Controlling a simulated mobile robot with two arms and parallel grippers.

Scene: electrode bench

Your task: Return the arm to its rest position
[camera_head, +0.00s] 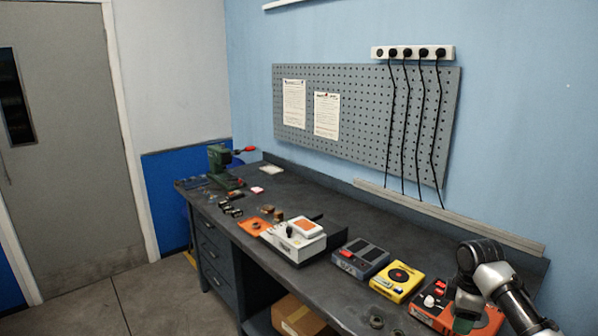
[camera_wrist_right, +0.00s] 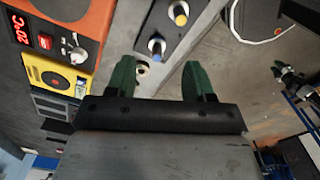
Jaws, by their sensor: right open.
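My right gripper (camera_head: 463,322) is at the lower right of the head view, in front of the orange device (camera_head: 430,305) at the bench's right end. In the right wrist view, its two green fingers (camera_wrist_right: 160,82) are spread apart with nothing between them. The orange device (camera_wrist_right: 88,22), with a lit red display, shows at the upper left of that view. My left gripper is in neither view.
The dark bench (camera_head: 345,290) holds a yellow device (camera_head: 397,282), a grey-blue device (camera_head: 360,257) and a white device (camera_head: 293,243). A green press (camera_head: 220,165) stands at the far end. A pegboard (camera_head: 360,110) with hanging black cables is behind.

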